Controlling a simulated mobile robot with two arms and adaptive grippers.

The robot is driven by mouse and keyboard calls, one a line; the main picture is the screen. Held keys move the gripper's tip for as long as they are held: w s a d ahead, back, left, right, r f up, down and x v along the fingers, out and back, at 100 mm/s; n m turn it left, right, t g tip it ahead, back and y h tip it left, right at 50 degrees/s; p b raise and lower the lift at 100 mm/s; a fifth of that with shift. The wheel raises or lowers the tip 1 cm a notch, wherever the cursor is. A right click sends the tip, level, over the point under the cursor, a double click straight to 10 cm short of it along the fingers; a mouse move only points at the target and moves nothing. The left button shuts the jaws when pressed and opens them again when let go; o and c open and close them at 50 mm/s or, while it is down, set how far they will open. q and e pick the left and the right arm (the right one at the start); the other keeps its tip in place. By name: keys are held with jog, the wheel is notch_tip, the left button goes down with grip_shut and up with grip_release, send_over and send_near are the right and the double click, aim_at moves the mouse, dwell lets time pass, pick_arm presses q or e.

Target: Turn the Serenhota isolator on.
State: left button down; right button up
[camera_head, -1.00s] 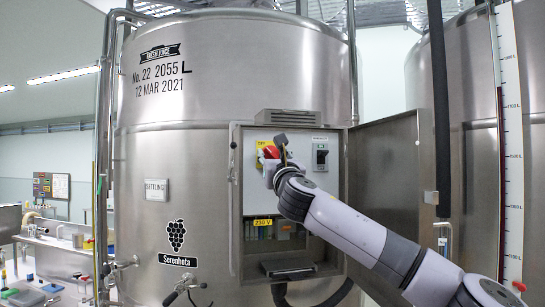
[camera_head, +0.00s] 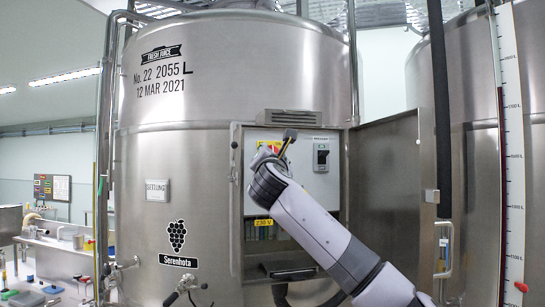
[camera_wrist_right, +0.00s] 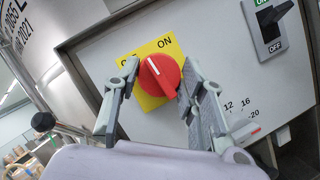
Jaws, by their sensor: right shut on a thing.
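The Serenhota isolator is a red rotary knob (camera_wrist_right: 166,82) on a yellow plate (camera_wrist_right: 139,52) in the right wrist view. "ON" shows at the plate's upper right; a partly hidden "OFF" is at its upper left. The knob's white mark points up and left, roughly between the words. My right gripper (camera_wrist_right: 160,72) is shut on the knob, one finger on each side. In the head view my right gripper (camera_head: 284,146) and wrist hide most of the knob. The Serenhota label (camera_head: 178,261) is on the vat (camera_head: 200,110). My left gripper is not in view.
A black lever switch (camera_head: 321,157) with ON and OFF marks is right of the isolator; it also shows in the right wrist view (camera_wrist_right: 272,22). The cabinet door (camera_head: 384,165) stands open at the right. A vent hood (camera_head: 290,118) juts out above the cabinet.

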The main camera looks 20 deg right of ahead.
jog(key=shift+r+m+g+h+p, duration=0.15)
jog(key=shift+m+g, duration=0.5)
jog(key=shift+m, duration=1.2)
jog(key=shift+f+m+g+h+p, duration=0.15)
jog(key=shift+m+g, duration=0.55)
jog(key=shift+m, duration=1.1)
jog(key=shift+r+m+g+h, duration=0.15)
jog(key=shift+m+g, duration=0.5)
jog(key=shift+m, duration=1.2)
jog(key=o, duration=1.1)
jog(key=shift+s+a, duration=0.1)
jog(key=v, duration=1.1)
jog(key=shift+s+a+r, duration=0.1)
jog(key=shift+s+a, duration=0.05)
jog(key=shift+s, duration=0.2)
